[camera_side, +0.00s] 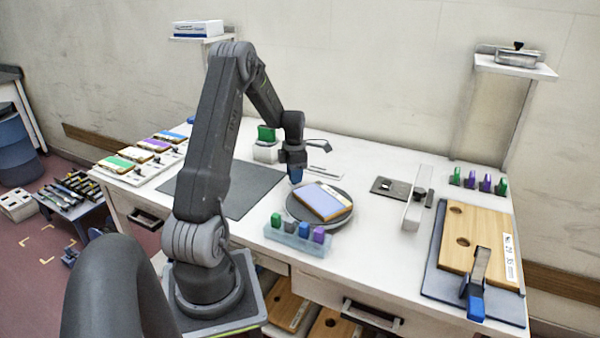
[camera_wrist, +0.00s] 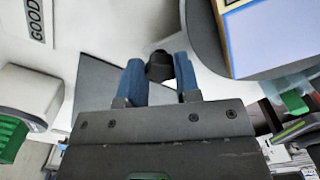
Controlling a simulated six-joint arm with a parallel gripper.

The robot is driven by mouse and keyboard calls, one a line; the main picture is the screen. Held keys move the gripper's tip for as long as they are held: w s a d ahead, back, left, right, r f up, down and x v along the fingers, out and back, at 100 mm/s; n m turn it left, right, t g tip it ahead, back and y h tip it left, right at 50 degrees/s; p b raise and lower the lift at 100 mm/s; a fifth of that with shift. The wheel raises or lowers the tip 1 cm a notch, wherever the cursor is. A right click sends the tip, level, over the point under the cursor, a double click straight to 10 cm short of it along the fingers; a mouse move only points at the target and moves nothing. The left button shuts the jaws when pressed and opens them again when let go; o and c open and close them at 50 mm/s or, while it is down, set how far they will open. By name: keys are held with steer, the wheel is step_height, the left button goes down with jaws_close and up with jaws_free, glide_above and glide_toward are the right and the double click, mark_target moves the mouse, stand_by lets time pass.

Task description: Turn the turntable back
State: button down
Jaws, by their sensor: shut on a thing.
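The turntable (camera_side: 299,212) is a dark grey round disc on the white table in the side view. A board (camera_side: 322,200) with a pale lavender top and orange edges lies on it. In the wrist view the turntable's rim (camera_wrist: 207,48) curves at the upper right, with the board (camera_wrist: 275,40) on it. My gripper (camera_side: 296,176) is low at the turntable's back left edge. In the wrist view its blue fingers (camera_wrist: 159,72) are closed around a small black knob (camera_wrist: 159,60). The knob's join to the turntable is not clear.
A pale rack (camera_side: 298,240) of coloured blocks stands close in front of the turntable. A white block (camera_side: 265,152) with a green piece stands behind. A dark mat (camera_side: 250,190) lies left. An upright white panel (camera_side: 413,212) stands right; some table between is bare.

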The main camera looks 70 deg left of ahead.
steer(key=shift+s+d+n, duration=0.3)
steer(key=shift+s+n, duration=0.45)
steer(key=shift+s, duration=0.05)
steer(key=shift+s+d+n, duration=0.3)
steer(key=shift+s+n, duration=0.45)
steer(key=shift+s, duration=0.05)
steer(key=shift+s+d+n, duration=1)
steer(key=shift+s+n, duration=0.25)
steer(key=shift+n, duration=0.15)
steer(key=shift+s+d, duration=0.1)
steer(key=c, duration=0.8)
jaws_free()
step_height(320, 180, up, 14)
steer(key=shift+f, duration=0.1)
